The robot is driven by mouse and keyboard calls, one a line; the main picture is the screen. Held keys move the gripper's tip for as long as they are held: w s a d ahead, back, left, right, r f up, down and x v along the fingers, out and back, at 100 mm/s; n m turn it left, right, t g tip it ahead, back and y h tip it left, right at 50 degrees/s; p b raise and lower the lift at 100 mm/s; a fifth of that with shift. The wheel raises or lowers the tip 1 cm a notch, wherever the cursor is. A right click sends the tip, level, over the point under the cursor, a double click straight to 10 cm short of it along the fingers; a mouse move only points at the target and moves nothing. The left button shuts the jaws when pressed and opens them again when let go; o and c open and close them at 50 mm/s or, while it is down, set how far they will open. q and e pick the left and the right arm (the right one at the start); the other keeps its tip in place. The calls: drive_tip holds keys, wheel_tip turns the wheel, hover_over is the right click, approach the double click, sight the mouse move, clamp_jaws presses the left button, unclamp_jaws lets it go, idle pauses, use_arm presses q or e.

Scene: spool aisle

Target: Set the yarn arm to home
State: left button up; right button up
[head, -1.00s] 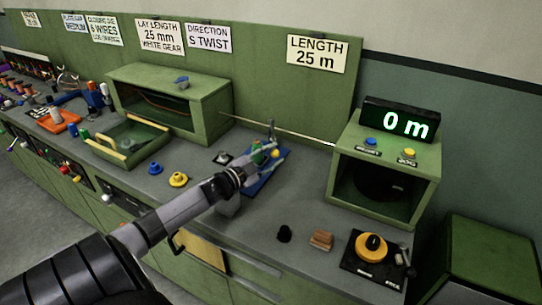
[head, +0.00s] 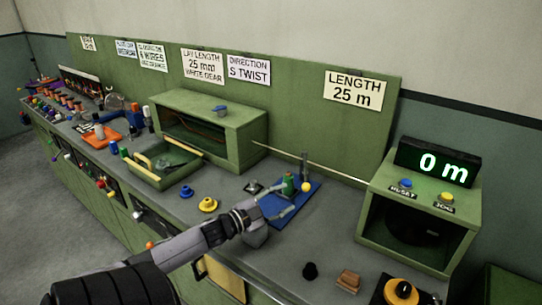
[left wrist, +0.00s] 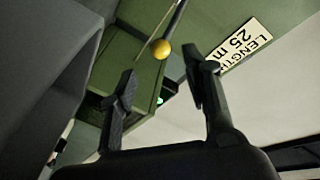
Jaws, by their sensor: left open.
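The yarn arm shows in the head view as a thin grey post (head: 304,164) with a yellow ball knob (head: 306,187), on a blue base plate (head: 272,207) on the bench. A green piece (head: 289,182) stands beside the knob. My left gripper (head: 289,198) is open, its two fingers reaching over the blue plate just left of the knob. In the left wrist view, the yellow knob (left wrist: 161,49) lies just beyond and between the open fingertips (left wrist: 160,70), on a dark rod. No contact is visible. My right gripper is not in view.
A green housing (head: 415,230) with a display reading 0 m (head: 443,164) stands to the right. A green open-fronted box (head: 245,125) and a green tray (head: 160,180) are behind left.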

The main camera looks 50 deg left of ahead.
use_arm(q)
drive_tip(key=shift+s+a, duration=0.15)
drive_tip(key=shift+s, duration=1.8)
drive_tip(key=shift+f, duration=0.1)
drive_tip(key=shift+c, duration=0.9)
drive_tip(key=d, duration=0.1)
drive_tip(key=w+d+f+y+b, duration=0.1)
drive_tip(key=d, duration=0.1)
drive_tip(key=d+m+y+b, duration=0.1)
drive_tip(key=shift+w+d+f, duration=0.15)
drive_tip(key=shift+w+f, duration=0.05)
drive_tip(key=shift+f, duration=0.2)
drive_tip(key=c, duration=0.4)
drive_tip(key=w+d+y, duration=0.1)
drive_tip(key=d, duration=0.1)
drive_tip(key=w+d+r+m+y+b, duration=0.1)
drive_tip(key=w+d, duration=0.1)
drive_tip(key=w+d+y+b, duration=0.1)
drive_tip(key=d, duration=0.1)
drive_tip(key=shift+w+d+r+m+y, duration=0.15)
drive_tip(key=shift+d+r+m+y, duration=0.15)
drive_tip(key=shift+m+y, duration=0.1)
clamp_jaws()
drive_tip(key=w+a+p, duration=0.3)
drive_tip(key=w+a, duration=0.2)
drive_tip(key=w, duration=0.2)
drive_tip(key=shift+w+r+y, duration=0.25)
drive_tip(key=shift+w+y, duration=0.05)
